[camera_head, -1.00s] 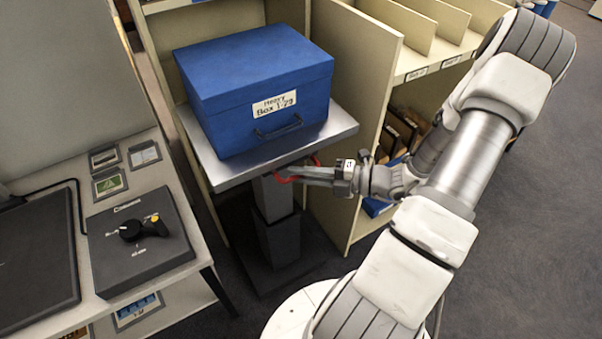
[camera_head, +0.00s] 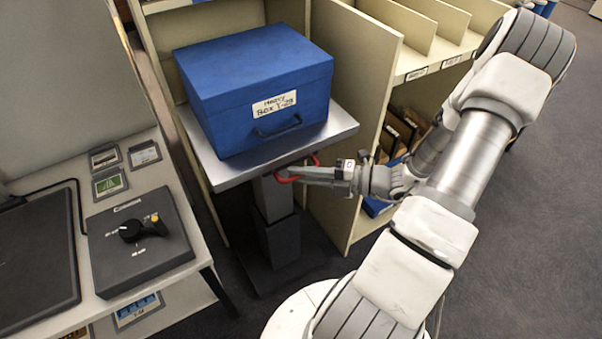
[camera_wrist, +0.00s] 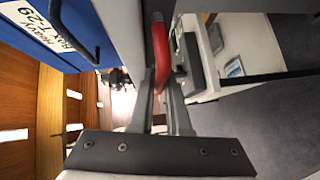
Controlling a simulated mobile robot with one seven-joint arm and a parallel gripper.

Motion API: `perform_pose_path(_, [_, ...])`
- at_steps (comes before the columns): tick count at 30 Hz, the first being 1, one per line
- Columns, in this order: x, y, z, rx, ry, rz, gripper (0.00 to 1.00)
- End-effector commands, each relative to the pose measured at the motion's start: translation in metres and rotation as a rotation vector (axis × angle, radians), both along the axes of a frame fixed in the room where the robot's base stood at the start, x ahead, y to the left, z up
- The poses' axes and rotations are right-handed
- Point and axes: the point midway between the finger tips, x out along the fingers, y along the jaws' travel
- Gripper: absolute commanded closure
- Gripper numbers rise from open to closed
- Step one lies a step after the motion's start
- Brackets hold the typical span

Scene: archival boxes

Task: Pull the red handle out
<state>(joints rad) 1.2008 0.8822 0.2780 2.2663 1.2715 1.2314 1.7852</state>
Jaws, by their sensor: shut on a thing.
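The red handle (camera_head: 287,179) is a curved bar under the front edge of the metal platform (camera_head: 340,127). In the wrist view the red handle (camera_wrist: 161,55) stands between my two fingers. My gripper (camera_head: 300,174) reaches in from the right, below the platform, and is shut on the handle. It also shows in the wrist view (camera_wrist: 163,90), with both fingers close to the handle's sides. Part of the handle is hidden by the fingers and the platform edge.
A blue box (camera_head: 255,90) labelled heavy sits on the platform, which stands on a dark column (camera_head: 277,225). Beige shelving (camera_head: 350,60) is close behind and right. A desk with a black control box (camera_head: 140,240) is at left. Grey floor is open at lower right.

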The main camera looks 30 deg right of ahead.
Motion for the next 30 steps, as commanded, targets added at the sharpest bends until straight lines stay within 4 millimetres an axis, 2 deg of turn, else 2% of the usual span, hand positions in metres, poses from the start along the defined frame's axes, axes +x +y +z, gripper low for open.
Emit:
perform_pose_path(5, [-0.013, -0.001, 0.004, 0.002, 0.004, -0.001, 1.00])
perform_pose_path(13, [-0.046, -0.002, 0.003, 0.000, 0.004, -0.002, 1.00])
perform_pose_path(25, [-0.053, -0.002, -0.001, -0.001, 0.004, 0.000, 1.00])
perform_pose_path(26, [-0.054, -0.002, -0.001, -0.001, 0.004, 0.001, 0.80])
perform_pose_path(30, [-0.053, -0.002, -0.001, -0.001, 0.003, 0.001, 0.55])
